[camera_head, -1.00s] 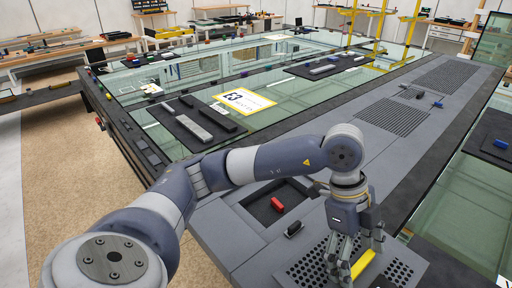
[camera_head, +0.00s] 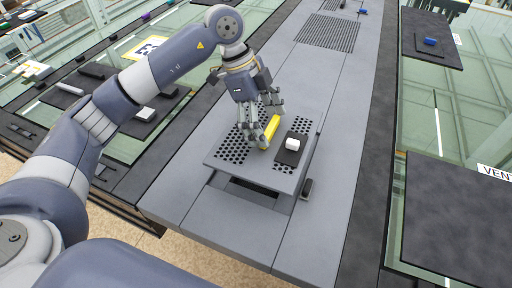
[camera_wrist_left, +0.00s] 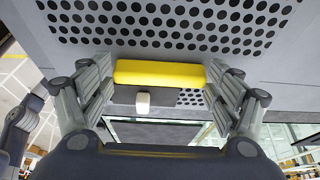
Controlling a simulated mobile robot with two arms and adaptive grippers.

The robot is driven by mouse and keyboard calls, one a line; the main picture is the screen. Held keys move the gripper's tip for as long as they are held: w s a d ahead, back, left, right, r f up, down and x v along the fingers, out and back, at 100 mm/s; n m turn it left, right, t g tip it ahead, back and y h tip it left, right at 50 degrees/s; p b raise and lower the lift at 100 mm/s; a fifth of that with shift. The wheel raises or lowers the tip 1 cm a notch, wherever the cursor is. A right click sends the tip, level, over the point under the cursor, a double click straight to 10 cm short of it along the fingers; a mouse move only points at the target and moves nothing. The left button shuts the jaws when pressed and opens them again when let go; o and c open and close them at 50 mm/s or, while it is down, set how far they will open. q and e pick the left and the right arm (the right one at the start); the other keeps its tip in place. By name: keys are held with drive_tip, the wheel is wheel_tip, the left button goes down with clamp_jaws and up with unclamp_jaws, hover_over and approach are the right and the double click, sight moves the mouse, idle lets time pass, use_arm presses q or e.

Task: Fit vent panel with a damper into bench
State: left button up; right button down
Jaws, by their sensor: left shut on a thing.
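The vent panel (camera_head: 229,152) is a grey plate with round holes, a yellow bar handle (camera_head: 270,131) and a black damper plate with a white knob (camera_head: 292,144). My left gripper (camera_head: 268,126) is shut on the yellow handle. The panel is over the bench opening (camera_head: 240,186), whose near part shows dark below the panel's near edge. The panel looks raised there; its far edges are hard to judge. In the left wrist view, the handle (camera_wrist_left: 160,73) lies between the fingers, with the white knob (camera_wrist_left: 143,102) beyond it. My right gripper is not in view.
A small dark block (camera_head: 307,189) sits close to the panel's right edge. A slotted grille (camera_head: 333,30) lies farther back. Glass panes and dark trays (camera_head: 455,215) flank the bench.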

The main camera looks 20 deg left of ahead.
sight(268, 135)
use_arm(q)
drive_tip(key=f, duration=0.4)
drive_tip(key=shift+d+p, duration=0.25)
drive_tip(key=shift+p, duration=0.1)
drive_tip(key=shift+f, duration=0.2)
wheel_tip(268, 135, down, 3)
drive_tip(key=shift+a+p, duration=0.15)
drive_tip(key=shift+p, duration=0.3)
drive_tip(key=shift+f, duration=0.5)
drive_tip(key=o, duration=1.3)
drive_tip(key=shift+o, duration=0.2)
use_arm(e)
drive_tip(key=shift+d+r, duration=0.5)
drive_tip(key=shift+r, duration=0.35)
